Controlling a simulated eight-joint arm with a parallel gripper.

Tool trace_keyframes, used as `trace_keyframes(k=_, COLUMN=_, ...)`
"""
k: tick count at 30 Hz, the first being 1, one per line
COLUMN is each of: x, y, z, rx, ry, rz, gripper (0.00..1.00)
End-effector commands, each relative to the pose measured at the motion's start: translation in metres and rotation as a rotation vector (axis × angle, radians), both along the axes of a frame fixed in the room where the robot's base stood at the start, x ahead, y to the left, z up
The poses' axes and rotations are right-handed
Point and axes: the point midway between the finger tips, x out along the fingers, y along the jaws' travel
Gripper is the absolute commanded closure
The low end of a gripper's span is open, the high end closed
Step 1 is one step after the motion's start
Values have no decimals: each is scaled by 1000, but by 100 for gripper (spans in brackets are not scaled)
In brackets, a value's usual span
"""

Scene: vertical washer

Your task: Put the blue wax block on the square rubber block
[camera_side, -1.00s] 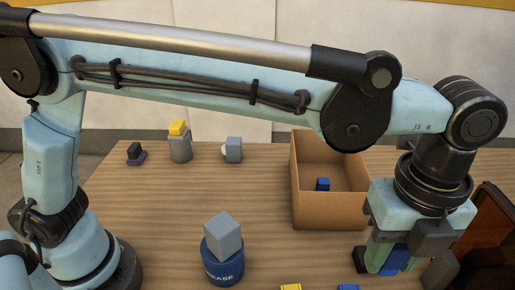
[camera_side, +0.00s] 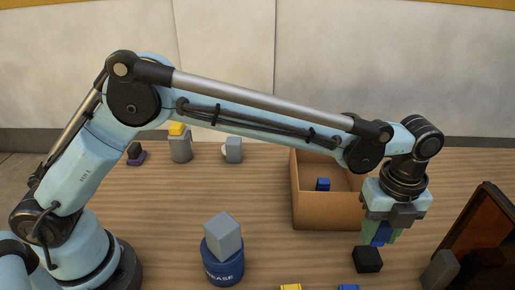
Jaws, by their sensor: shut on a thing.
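My gripper (camera_side: 379,236) is shut on a blue block (camera_side: 381,232), which fits the blue wax block. The fingers cover part of its sides. A black square block (camera_side: 367,260), which looks like the square rubber block, lies on the table just below the held block in the picture. The held block appears raised off the table; the exact gap to the black block cannot be told from this view.
An open cardboard box (camera_side: 328,212) with a small blue block (camera_side: 322,184) inside stands behind the gripper. A grey block (camera_side: 440,269) and a dark tilted panel (camera_side: 482,230) are at right. A blue tin (camera_side: 223,265) bears a grey cube (camera_side: 223,236).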

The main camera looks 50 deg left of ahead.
Motion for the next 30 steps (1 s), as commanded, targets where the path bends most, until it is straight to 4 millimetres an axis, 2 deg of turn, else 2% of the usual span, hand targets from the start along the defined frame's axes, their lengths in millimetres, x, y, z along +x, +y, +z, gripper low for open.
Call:
trace_keyframes(k=9, x=0, y=0, z=-38, rx=0, ry=0, rz=0, gripper=95)
trace_keyframes(k=22, x=0, y=0, z=-43, rx=0, ry=0, rz=0, gripper=95)
trace_keyframes(k=23, x=0, y=0, z=-42, rx=0, ry=0, rz=0, gripper=61)
trace_keyframes(k=27, x=0, y=0, z=-42, rx=0, ry=0, rz=0, gripper=40)
trace_keyframes(k=30, x=0, y=0, z=-42, rx=0, ry=0, rz=0, gripper=40)
